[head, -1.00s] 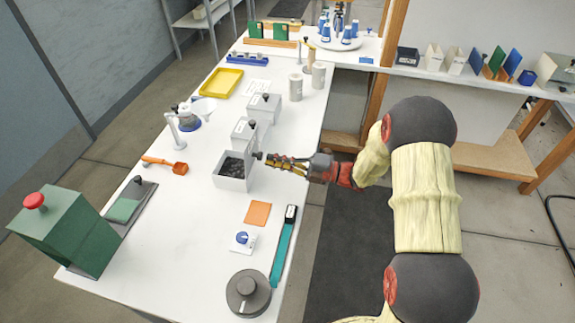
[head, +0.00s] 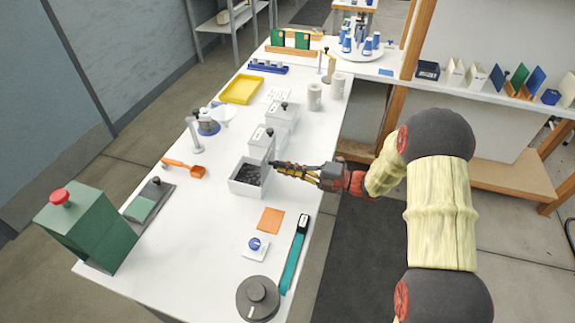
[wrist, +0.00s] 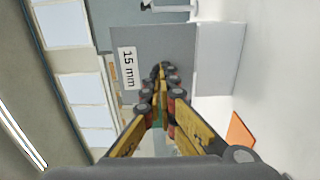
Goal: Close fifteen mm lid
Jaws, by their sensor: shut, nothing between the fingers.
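The fifteen mm box (head: 240,187) is a white open bin on the table with dark small pieces inside. Its lid (head: 267,156) stands raised, roughly upright, at the box's right side. In the wrist view the lid is a grey panel (wrist: 185,42) with a "15 mm" label (wrist: 128,68), and the white box wall (wrist: 218,60) shows beside it. My gripper (head: 276,168) is shut and empty, with its tips at the outer face of the lid. In the wrist view its closed tips (wrist: 163,70) overlap the panel; I cannot tell whether they touch it.
Two similar closed boxes (head: 283,117) stand behind the open one. An orange square (head: 270,220), a teal strip tool (head: 295,255) and a blue-knob device (head: 256,246) lie in front. An orange scoop (head: 184,168) lies to the left.

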